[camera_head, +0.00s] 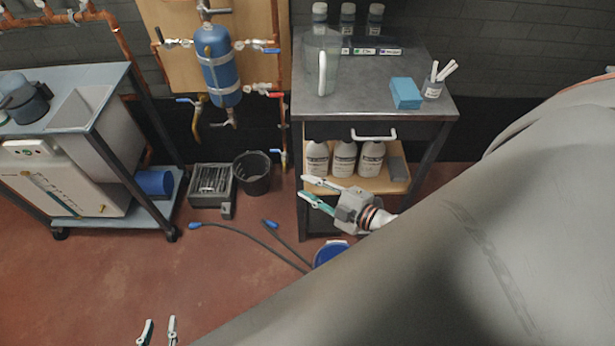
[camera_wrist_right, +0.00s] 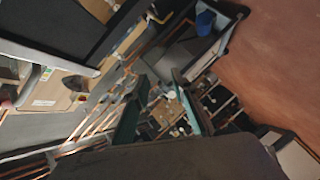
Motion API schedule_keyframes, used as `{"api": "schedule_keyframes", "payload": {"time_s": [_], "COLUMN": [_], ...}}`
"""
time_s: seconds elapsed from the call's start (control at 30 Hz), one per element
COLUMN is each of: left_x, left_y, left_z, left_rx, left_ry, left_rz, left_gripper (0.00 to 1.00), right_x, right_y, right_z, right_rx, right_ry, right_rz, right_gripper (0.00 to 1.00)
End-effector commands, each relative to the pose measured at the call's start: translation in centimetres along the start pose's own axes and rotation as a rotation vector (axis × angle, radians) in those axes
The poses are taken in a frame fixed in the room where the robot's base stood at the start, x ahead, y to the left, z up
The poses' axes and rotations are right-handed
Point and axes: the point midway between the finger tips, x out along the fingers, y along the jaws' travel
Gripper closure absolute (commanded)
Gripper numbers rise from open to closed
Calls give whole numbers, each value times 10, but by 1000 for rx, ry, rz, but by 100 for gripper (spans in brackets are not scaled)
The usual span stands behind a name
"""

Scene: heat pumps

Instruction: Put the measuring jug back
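The measuring jug (camera_head: 322,72) looks like a clear, see-through vessel with a white upright handle. My left gripper (camera_head: 161,320) is at the bottom edge of the head view, fingers apart and empty, far from the cart.
Several capped bottles (camera_head: 348,15) stand behind the jug. A blue block (camera_head: 405,92) and a cup of white sticks (camera_head: 432,90) are on the right. A black bucket (camera_head: 253,173) and hoses (camera_head: 245,232) are on the floor.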

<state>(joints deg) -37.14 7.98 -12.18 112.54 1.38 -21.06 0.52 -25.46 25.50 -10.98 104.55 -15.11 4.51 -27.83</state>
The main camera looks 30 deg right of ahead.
Motion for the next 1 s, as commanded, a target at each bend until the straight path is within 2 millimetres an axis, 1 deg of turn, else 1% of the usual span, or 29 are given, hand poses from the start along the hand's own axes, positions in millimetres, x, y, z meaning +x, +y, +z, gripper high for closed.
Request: {"api": "schedule_keyframes", "payload": {"time_s": [0.03,0.1,0.2,0.3,0.43,1.0], "left_x": [0,0,0,0,0,0], "left_y": [0,0,0,0,0,0], "left_z": [0,1,2,2,3,2], "left_rx": [0,0,0,1,1,1], "left_ry": [-1,-1,-3,-5,-5,-3], "left_rz": [0,0,0,1,1,0], "left_gripper": [71,71,71,71,71,71], "right_x": [-11,-25,-42,-53,-58,-58], "right_y": [-31,-66,-104,-126,-136,-135], "right_z": [-9,-18,-31,-41,-46,-45], "right_rx": [195,430,683,835,907,903], "right_ry": [-70,-162,-266,-332,-363,-362], "right_rz": [-29,-66,-104,-127,-137,-137], "right_gripper": [75,75,75,75,75,75]}}
